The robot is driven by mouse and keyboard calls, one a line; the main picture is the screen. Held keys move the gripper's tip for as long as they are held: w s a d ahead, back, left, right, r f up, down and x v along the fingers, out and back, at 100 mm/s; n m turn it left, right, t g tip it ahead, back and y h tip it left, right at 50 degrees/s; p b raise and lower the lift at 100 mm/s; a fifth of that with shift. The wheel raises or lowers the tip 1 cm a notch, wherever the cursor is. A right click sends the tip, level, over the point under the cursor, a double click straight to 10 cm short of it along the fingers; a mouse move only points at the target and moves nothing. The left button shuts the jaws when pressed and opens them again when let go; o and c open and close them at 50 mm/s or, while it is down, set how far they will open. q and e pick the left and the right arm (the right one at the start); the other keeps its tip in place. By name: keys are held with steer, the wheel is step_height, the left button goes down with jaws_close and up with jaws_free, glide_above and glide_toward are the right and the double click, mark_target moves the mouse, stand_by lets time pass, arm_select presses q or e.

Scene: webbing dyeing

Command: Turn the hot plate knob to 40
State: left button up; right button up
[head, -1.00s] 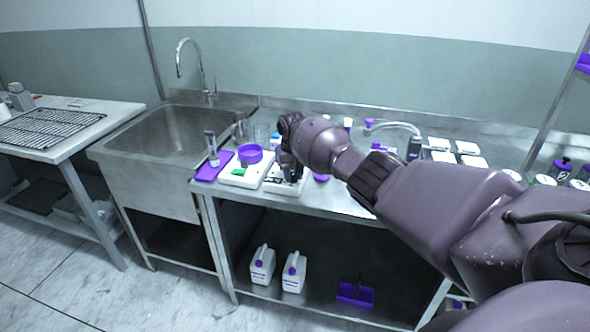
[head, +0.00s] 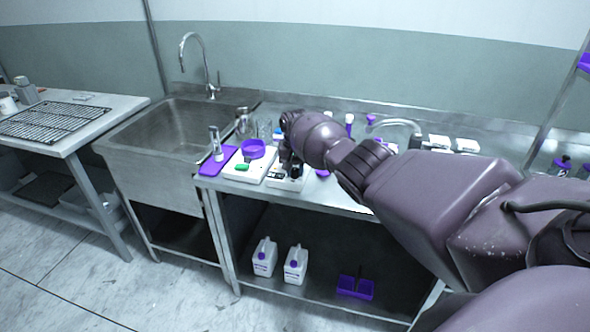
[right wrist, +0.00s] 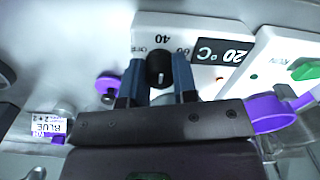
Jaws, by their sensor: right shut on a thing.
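The hot plate (right wrist: 205,32) is a white box with a dark display reading 20 °C and printed dial marks, with 40 and 60 legible. Its black round knob (right wrist: 159,67) sits between the two fingers of my right gripper (right wrist: 158,82), which is shut on it. The knob's exact pointer setting is hard to read. In the head view, the right gripper (head: 288,165) reaches down at the hot plate (head: 287,184) on the steel bench, and my arm hides part of the plate. My left gripper is not in view.
A white device with a green switch (right wrist: 304,69) and a purple ring-shaped item (right wrist: 270,112) stand beside the hot plate. The sink (head: 170,130) is left of the bench; a purple tray (head: 215,163) is nearby.

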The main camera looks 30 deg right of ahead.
mark_target(295, 169)
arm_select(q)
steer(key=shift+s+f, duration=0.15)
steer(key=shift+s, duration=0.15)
arm_select(e)
steer(key=o, duration=0.9)
step_height(295, 169, up, 9)
steer(key=p, duration=0.2)
steer(key=shift+r+p, duration=0.2)
steer(key=shift+p, duration=0.1)
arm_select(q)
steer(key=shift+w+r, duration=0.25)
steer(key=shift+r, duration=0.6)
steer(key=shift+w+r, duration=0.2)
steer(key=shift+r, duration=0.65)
arm_select(e)
steer(key=shift+r, duration=0.7)
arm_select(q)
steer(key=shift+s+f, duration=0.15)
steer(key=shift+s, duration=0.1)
